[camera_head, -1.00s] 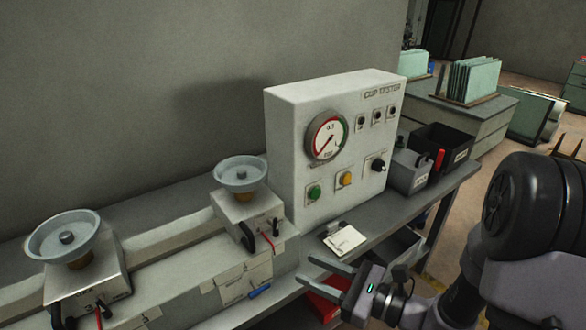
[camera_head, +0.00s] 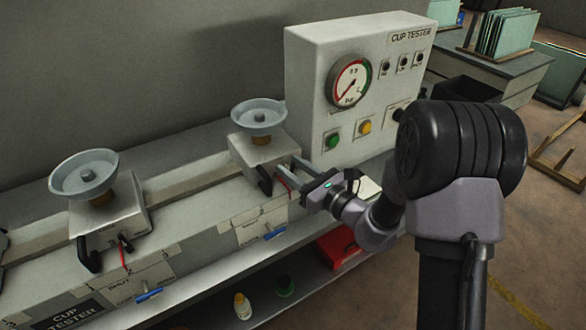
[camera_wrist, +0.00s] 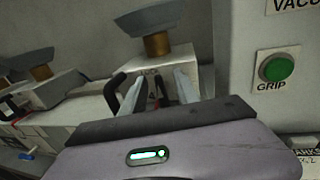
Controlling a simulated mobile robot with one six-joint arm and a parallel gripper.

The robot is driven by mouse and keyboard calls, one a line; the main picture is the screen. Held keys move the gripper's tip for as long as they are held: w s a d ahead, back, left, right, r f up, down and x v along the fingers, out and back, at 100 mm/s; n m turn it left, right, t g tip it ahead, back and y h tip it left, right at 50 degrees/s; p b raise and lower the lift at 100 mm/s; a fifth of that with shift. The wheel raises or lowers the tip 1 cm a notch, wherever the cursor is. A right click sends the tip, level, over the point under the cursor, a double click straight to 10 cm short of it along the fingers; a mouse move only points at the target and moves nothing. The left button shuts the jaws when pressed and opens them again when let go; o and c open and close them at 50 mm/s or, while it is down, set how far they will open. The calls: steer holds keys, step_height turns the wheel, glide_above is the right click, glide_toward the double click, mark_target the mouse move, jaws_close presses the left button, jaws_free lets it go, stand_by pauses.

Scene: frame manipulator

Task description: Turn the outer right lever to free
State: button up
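The right cup block (camera_head: 250,155) stands at the end of the rail and carries a grey cup (camera_head: 259,114). On its front are a black handle (camera_head: 264,182) and a thin red lever (camera_head: 282,184). I cannot tell which of these the task calls the outer right lever. My gripper (camera_head: 290,172) is open at the block's front right. In the wrist view its two pale fingers (camera_wrist: 157,90) straddle the red lever (camera_wrist: 165,92). The black handle (camera_wrist: 113,92) is outside, left of the left finger. Contact with the lever cannot be told.
The cup tester panel (camera_head: 310,70) with gauge and buttons rises just right of the block; its green GRIP button (camera_wrist: 277,68) is close in the wrist view. A second cup block (camera_head: 95,215) stands left. A blue valve handle (camera_head: 274,233) is below. A red bin (camera_head: 340,248) sits underneath.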

jaws_close()
